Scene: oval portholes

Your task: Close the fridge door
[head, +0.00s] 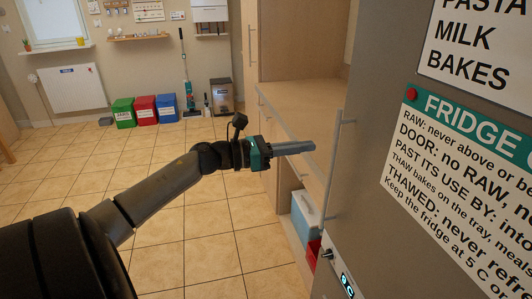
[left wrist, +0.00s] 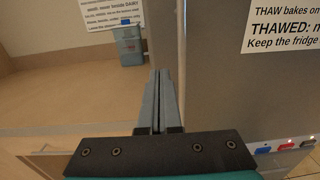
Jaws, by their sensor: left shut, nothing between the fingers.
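The fridge door (head: 375,130) is the grey panel filling the right of the head view, with signs on its front. A long vertical bar handle (head: 335,175) stands along its left edge. I cannot tell how far the door stands open. My left gripper (head: 313,146) is shut and empty, its fingers pointing right, just left of the handle's upper part in the picture; contact is not clear. In the left wrist view its closed fingers (left wrist: 157,75) point forward beside the grey fridge panel (left wrist: 220,75). My right gripper is not in view.
A wooden counter (head: 305,100) with a shelf below runs left of the fridge. A light blue box (head: 303,215) sits low there. Green, red (head: 146,110) and blue bins stand by the far wall. The tiled floor (head: 190,220) between is clear.

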